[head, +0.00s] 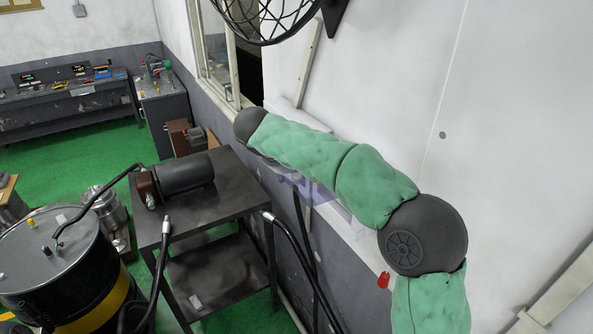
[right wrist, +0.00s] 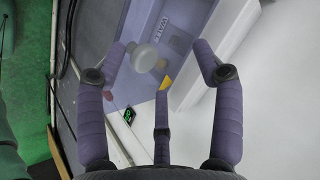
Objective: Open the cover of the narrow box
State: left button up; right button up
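In the right wrist view a lavender box-like fixture (right wrist: 182,20) with raised lettering fills the upper middle. A pale round knob (right wrist: 143,57) sits between the fingers, and a small yellow marking (right wrist: 166,83) shows above the middle finger. My right gripper (right wrist: 160,62) has its three purple fingers spread around this area; contact with the knob or box cannot be told. In the head view a small purple patch (head: 313,190) shows below my green right arm by the wall; the arm hides most of what is there. My left gripper is out of view.
A dark metal table (head: 225,190) with a black motor-like cylinder (head: 185,172) and hoses stands left of my right arm. A black barrel (head: 62,262) stands at lower left. A wire fan cage (head: 280,12) hangs above. The white wall (head: 510,120) closes off the right.

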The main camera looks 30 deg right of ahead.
jog(key=shift+d+r, duration=0.15)
jog(key=shift+r, duration=0.05)
dwell(0.3)
jog(key=v, duration=1.2)
jog(key=shift+f, duration=0.25)
jog(key=shift+a, duration=0.25)
